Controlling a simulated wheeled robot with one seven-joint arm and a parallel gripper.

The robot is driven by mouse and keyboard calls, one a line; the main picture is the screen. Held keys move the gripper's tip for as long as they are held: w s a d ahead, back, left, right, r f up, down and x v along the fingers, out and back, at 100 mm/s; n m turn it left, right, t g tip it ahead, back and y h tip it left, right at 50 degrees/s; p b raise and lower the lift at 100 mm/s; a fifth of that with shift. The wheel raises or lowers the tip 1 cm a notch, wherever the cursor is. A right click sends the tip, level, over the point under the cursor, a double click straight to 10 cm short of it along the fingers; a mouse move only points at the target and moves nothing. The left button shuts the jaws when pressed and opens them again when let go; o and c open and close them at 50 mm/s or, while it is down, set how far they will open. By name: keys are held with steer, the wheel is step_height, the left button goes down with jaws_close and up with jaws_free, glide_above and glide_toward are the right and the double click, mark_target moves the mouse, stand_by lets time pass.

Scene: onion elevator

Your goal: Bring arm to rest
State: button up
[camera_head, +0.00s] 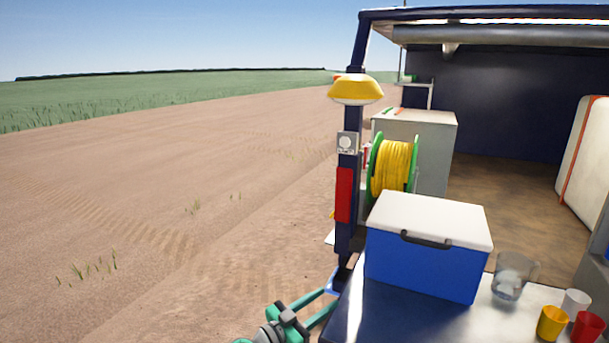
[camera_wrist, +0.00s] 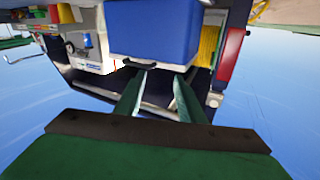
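My gripper (camera_head: 328,302) shows at the bottom of the head view, low beside the left edge of the vehicle's deck. Its two green fingers are apart, with nothing held between them. In the wrist view, which is upside down, the fingers (camera_wrist: 161,84) also stand apart with a clear gap. Most of my arm is out of the head view.
A blue cooler (camera_head: 420,262) with a white lid stands on the dark deck (camera_head: 400,318). A jug (camera_head: 510,275) and yellow, white and red cups (camera_head: 552,323) stand right of it. A dark post (camera_head: 347,215) rises near my gripper. Open field lies left.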

steer(key=s+f+n+t+y, duration=0.1)
steer(key=s+f+n+y, duration=0.35)
steer(key=f, duration=0.85)
steer(key=s+a+f+n+y, duration=0.2)
steer(key=s+f+n+y, duration=0.1)
steer(key=s+f, duration=0.65)
steer(key=s+a+f+n+y, duration=0.2)
steer(key=s+a+f+y, duration=0.3)
steer(key=s, duration=0.7)
steer(key=s+f+n, duration=0.1)
steer(key=s+n, duration=0.1)
steer(key=s, duration=0.7)
steer(key=s+d+r+t+y, duration=0.1)
steer(key=s+d+r+t, duration=0.1)
steer(key=s+r, duration=1.2)
steer(key=s, duration=0.5)
steer(key=shift+s+r+y, duration=0.2)
steer(key=shift+s+y, duration=0.05)
steer(key=shift+y, duration=0.1)
steer(key=shift+d+r, duration=0.2)
steer(key=shift+r, duration=0.15)
steer(key=shift+c, duration=0.6)
steer(key=shift+s, duration=0.1)
